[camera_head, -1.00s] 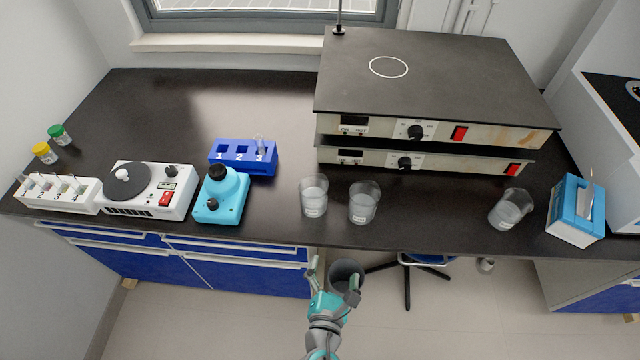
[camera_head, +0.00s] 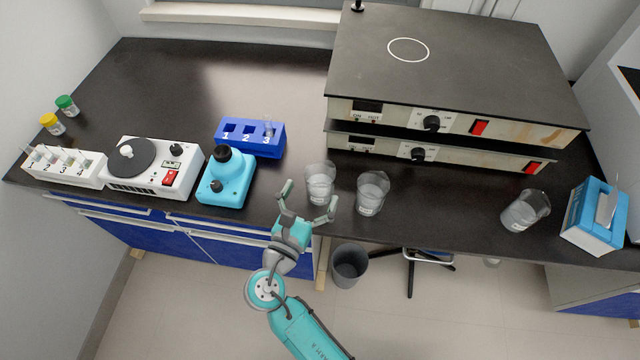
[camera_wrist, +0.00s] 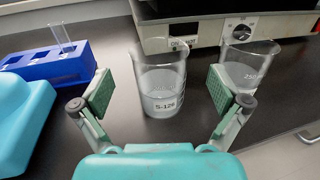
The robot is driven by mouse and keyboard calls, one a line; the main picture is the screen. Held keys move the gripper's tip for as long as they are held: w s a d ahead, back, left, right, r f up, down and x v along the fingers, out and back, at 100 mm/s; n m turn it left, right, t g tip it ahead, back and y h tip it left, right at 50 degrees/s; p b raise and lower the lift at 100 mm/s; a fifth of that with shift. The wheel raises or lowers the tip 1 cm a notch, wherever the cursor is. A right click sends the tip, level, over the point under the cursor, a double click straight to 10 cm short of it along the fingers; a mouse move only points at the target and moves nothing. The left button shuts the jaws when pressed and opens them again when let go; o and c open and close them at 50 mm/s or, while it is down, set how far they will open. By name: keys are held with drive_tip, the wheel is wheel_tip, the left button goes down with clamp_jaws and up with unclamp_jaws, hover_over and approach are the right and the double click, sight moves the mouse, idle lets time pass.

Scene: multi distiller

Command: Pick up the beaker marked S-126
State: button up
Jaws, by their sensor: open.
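The beaker marked S-126 (camera_wrist: 162,88) stands upright on the black bench, its label readable in the wrist view. In the head view it is the left one (camera_head: 319,184) of two neighbouring glass beakers near the front edge. My gripper (camera_head: 308,204) is open and empty, just in front of this beaker. In the wrist view the green finger pads (camera_wrist: 160,94) spread to either side of the beaker, with the beaker lying beyond them and roughly centred between. I cannot tell if a pad touches it.
A second beaker (camera_head: 372,192) stands close on the right, near the right finger. A third (camera_head: 525,210) is farther right. A blue rack (camera_head: 249,137) and turquoise device (camera_head: 226,178) stand left. Stacked hot plates (camera_head: 440,150) stand behind.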

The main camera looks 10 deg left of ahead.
sight(325, 163)
drive_tip(key=shift+r+x, duration=0.2)
drive_tip(key=shift+x, duration=2.35)
drive_tip(key=c, duration=1.8)
clamp_jaws()
drive_tip(key=shift+r, duration=0.15)
